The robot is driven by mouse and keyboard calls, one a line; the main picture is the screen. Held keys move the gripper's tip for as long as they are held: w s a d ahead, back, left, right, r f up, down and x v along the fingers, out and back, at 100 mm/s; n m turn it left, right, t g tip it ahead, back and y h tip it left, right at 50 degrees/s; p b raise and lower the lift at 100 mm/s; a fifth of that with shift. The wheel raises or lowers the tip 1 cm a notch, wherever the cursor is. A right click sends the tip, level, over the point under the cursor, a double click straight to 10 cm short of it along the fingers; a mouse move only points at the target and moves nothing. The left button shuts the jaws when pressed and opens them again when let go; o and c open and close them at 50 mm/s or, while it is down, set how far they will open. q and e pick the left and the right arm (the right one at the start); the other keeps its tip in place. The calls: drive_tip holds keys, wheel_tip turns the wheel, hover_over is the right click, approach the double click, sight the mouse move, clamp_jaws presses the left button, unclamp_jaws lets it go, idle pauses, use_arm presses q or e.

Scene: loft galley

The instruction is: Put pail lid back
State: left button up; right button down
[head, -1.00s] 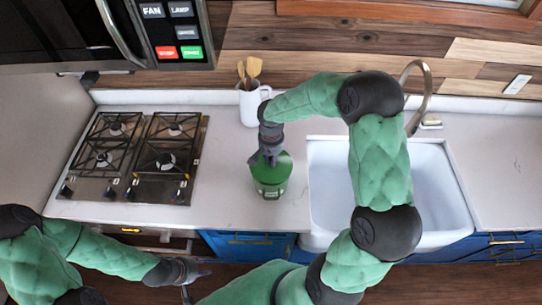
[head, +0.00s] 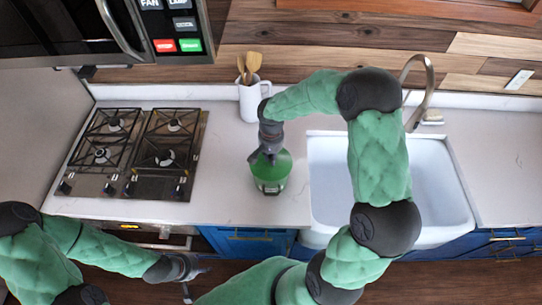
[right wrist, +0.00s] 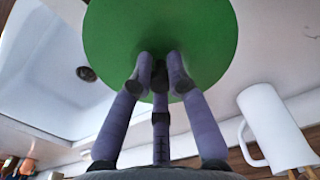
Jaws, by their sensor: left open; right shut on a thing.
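The green pail (head: 270,182) stands on the counter between the stove and the sink. Its green lid (head: 282,162) is at the top of the pail; whether it is fully seated I cannot tell. My right gripper (head: 264,155) is over the pail, shut on the lid. In the right wrist view the round green lid (right wrist: 160,40) fills the upper middle, with the fingers of my right gripper (right wrist: 155,82) closed at its centre; the pail is hidden there. My left gripper (head: 190,268) is open and empty in front of the counter, low at the left.
A white pitcher (head: 250,100) with wooden utensils stands behind the pail; it also shows in the right wrist view (right wrist: 272,125). The white sink (head: 330,190) lies right of the pail, the gas stove (head: 135,155) left. Counter (head: 225,190) beside the pail is clear.

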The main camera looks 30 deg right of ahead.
drive_tip(key=shift+f+b, duration=0.3)
drive_tip(key=shift+f, duration=0.05)
drive_tip(key=c, duration=1.1)
unclamp_jaws()
wheel_tip(320, 180, up, 12)
drive_tip(key=shift+r, duration=0.1)
